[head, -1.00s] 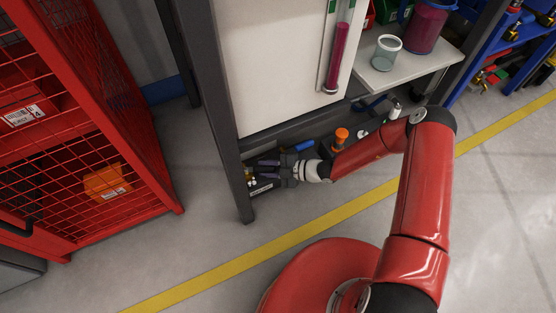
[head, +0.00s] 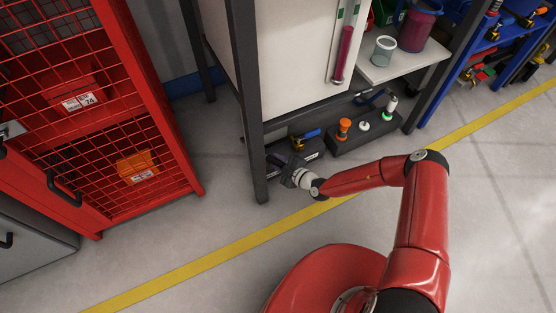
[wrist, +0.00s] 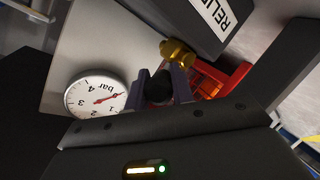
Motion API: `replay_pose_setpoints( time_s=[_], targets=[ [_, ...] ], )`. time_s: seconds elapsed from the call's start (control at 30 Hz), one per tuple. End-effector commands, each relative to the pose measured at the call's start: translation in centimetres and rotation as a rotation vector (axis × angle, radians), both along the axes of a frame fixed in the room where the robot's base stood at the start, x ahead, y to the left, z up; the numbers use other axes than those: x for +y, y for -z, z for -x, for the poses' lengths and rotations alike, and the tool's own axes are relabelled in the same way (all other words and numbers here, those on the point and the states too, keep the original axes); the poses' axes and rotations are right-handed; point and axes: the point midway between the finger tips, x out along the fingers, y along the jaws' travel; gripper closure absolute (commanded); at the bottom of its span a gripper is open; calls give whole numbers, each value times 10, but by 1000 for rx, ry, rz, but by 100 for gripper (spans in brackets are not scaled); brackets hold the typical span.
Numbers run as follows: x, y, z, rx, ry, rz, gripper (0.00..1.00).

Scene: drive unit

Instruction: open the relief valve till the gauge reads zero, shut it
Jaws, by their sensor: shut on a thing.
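The relief valve's dark box (wrist: 192,22) carries a white label starting "RELI" in the wrist view. A brass fitting (wrist: 177,52) shows at its edge. My gripper (wrist: 160,84) is shut on a dark round knob (wrist: 157,89) in line with the fitting. The pressure gauge (wrist: 95,94) is left of the knob, with a white face marked in bar. Its red needle points past the 1, near the low end; the zero mark is hard to make out. In the head view my gripper (head: 288,171) is low, by the dark box under the frame, and hides the knob.
A blue-handled part (head: 305,137) is just behind my gripper. A dark block with orange, white and green knobs (head: 362,132) sits to the right. The frame's dark leg (head: 254,150) stands close left. A red mesh cage (head: 95,110) is farther left. Floor in front is clear.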

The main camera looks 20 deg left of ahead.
Motion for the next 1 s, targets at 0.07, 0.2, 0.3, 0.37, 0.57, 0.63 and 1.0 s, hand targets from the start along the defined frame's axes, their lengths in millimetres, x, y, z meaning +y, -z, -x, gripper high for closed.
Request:
replay_pose_setpoints(
  time_s=[0.07,0.2,0.3,0.37,0.57,0.63,1.0],
  targets=[
    [0,1,0,1,4,2,100],
    [0,1,0,0,4,1,100],
    [0,1,0,0,4,1,100],
    [0,1,0,0,4,1,100],
    [0,1,0,0,4,0,55],
    [0,1,0,0,4,0,55],
    [-16,-5,7,2,6,0,55]
  ],
)
